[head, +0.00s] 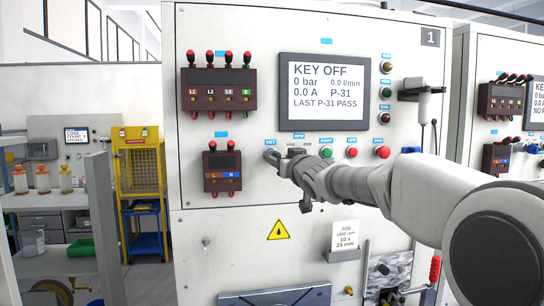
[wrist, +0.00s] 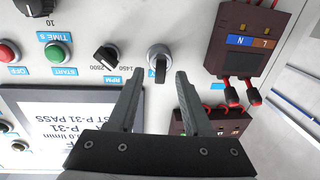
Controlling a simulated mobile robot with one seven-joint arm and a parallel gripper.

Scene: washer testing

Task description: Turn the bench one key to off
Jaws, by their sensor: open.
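The bench one panel (head: 240,262) carries the number 1 at its top right. Its display (head: 325,92) reads KEY OFF, 0 bar and 0.0 A. The key switch (head: 270,154) sits under the KEY label, left of my gripper's tip. In the wrist view, which is turned upside down, the key switch (wrist: 159,56) has a silver collar and a dark key pointing down the picture. My gripper (wrist: 159,80) is open, with one finger on each side of the key's line. The fingers look apart from the key; the exact depth gap is hard to tell.
The black RPM knob (wrist: 107,57) sits beside the key switch. The green start button (wrist: 57,53) and red off button (wrist: 9,52) are farther along. A brown L/N terminal block (head: 223,171) with red plugs is on the other side. A yellow cage (head: 139,165) stands left of the bench.

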